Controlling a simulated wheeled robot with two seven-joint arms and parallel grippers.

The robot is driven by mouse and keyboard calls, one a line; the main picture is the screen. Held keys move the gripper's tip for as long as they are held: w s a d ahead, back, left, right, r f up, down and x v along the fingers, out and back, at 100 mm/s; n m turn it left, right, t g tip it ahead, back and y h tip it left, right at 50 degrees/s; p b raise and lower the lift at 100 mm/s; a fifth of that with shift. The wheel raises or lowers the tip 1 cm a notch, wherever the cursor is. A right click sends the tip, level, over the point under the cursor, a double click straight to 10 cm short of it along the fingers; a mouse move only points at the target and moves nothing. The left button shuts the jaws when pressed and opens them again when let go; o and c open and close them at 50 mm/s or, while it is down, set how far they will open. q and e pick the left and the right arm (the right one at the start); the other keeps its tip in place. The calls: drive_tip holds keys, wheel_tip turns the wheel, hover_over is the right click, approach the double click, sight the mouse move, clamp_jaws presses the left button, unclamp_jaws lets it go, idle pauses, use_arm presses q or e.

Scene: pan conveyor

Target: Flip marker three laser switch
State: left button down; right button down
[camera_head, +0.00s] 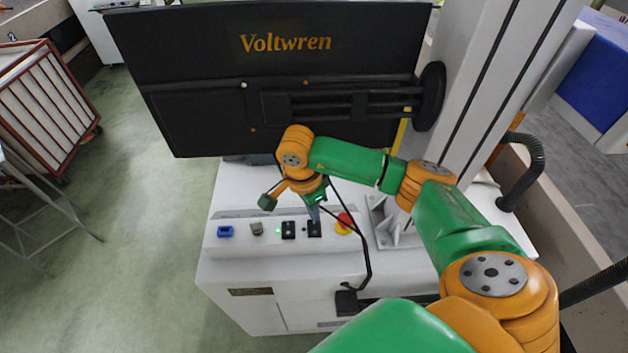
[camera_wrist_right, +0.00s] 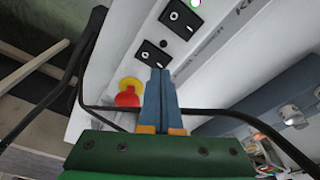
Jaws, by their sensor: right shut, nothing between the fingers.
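Two black rocker switches sit on the white control panel (camera_head: 270,244). The right-hand rocker switch (camera_head: 314,230) is directly under my right gripper (camera_head: 314,213); it also shows in the right wrist view (camera_wrist_right: 151,54). The other rocker switch (camera_head: 288,230) is to its left and shows in the wrist view too (camera_wrist_right: 180,18). No label that I can read tells which is the laser switch. My right gripper is shut and empty, its tips (camera_wrist_right: 159,76) at the near rocker's edge; I cannot tell whether they touch it. My left gripper is out of view.
A red stop button on a yellow base (camera_head: 344,222) is right of the rockers, close to my fingers. A green lamp (camera_head: 278,231), a grey knob (camera_head: 256,228) and a blue device (camera_head: 225,231) lie left. A black monitor back (camera_head: 200,110) stands behind. Black cables hang around my wrist.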

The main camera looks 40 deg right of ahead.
sight(313, 223)
drive_tip(key=shift+f+b, duration=0.8)
drive_tip(key=shift+f, duration=0.05)
idle(0.6)
wheel_tip(313, 223, up, 7)
drive_tip(key=p, duration=0.5)
idle(0.4)
